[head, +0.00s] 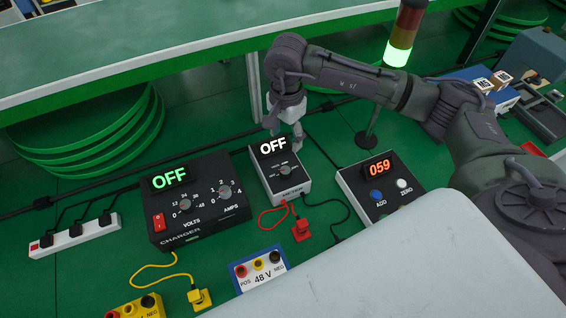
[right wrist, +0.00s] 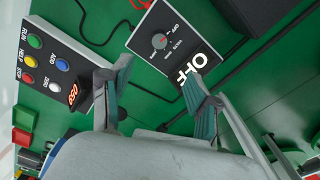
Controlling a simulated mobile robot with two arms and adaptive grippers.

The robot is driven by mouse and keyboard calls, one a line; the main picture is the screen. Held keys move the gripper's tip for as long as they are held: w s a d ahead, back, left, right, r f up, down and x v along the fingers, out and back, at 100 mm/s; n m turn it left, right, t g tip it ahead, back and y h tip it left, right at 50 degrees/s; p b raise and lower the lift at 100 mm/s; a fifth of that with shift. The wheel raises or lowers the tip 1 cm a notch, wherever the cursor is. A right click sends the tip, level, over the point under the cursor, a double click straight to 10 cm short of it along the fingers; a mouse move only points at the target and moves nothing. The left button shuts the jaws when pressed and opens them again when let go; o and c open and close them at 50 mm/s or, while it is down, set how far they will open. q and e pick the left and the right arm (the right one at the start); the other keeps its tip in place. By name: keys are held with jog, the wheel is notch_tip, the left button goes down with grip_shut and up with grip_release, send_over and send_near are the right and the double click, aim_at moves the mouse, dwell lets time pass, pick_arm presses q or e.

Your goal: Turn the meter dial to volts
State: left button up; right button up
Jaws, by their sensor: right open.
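The meter (head: 294,186) is a small box with a dark face and light sides on the green surface, its display reading OFF. Its round dial (head: 284,170) sits below the display. Both meter (right wrist: 150,61) and dial (right wrist: 158,41) also show in the right wrist view. My right gripper (head: 286,132) is at the far, display end of the meter, above it. Its fingers (right wrist: 162,92) are spread and empty, apart from the dial. Whether a finger touches the meter's casing cannot be told. My left gripper is not in view.
A charger (head: 199,199) reading OFF stands left of the meter. A counter box (head: 375,187) reading 059 stands right. Red and black leads lie before the meter, with a 48 V terminal block (head: 259,268) nearer. A signal lamp (head: 402,35) stands behind.

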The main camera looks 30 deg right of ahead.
aim_at(285, 170)
notch_tip(285, 170, down, 14)
jog(key=p, duration=0.3)
jog(key=shift+s+r, duration=0.1)
jog(key=shift+r, duration=0.1)
jog(key=c, duration=1.2)
jog(key=shift+o, duration=0.2)
